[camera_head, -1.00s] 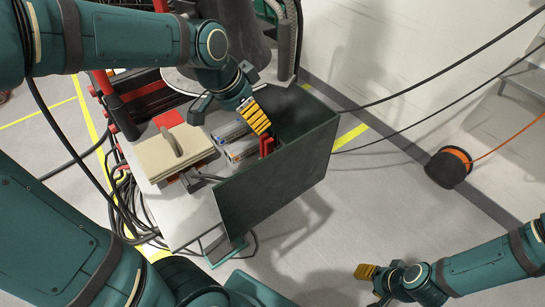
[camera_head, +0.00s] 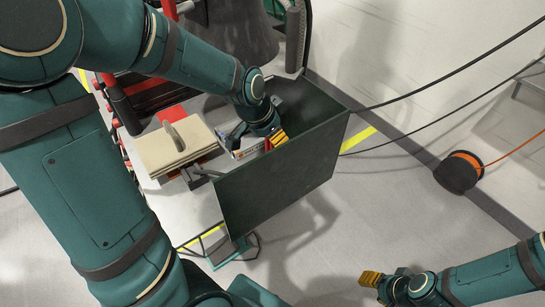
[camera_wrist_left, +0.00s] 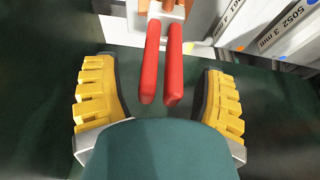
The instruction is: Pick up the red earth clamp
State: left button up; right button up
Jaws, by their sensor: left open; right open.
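The red earth clamp shows in the left wrist view as two red handles (camera_wrist_left: 150,65) side by side, with a grey and copper-coloured part at their upper end. My left gripper (camera_wrist_left: 160,105) is open, one yellow-padded finger on each side of the handles and apart from them. My right gripper (camera_head: 372,279) is open and empty at the lower right, above the floor.
A beige block with a handle (camera_head: 176,145) lies on the grey bench top left of the bin. An orange cable reel (camera_head: 458,171) lies on the floor at right. Black cables cross the upper right.

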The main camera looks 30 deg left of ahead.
pick_arm(q)
jog(key=shift+w+f, duration=0.1)
jog(key=shift+f, duration=0.2)
jog(key=shift+c, duration=0.2)
grip_shut()
jog(key=shift+r, duration=0.15)
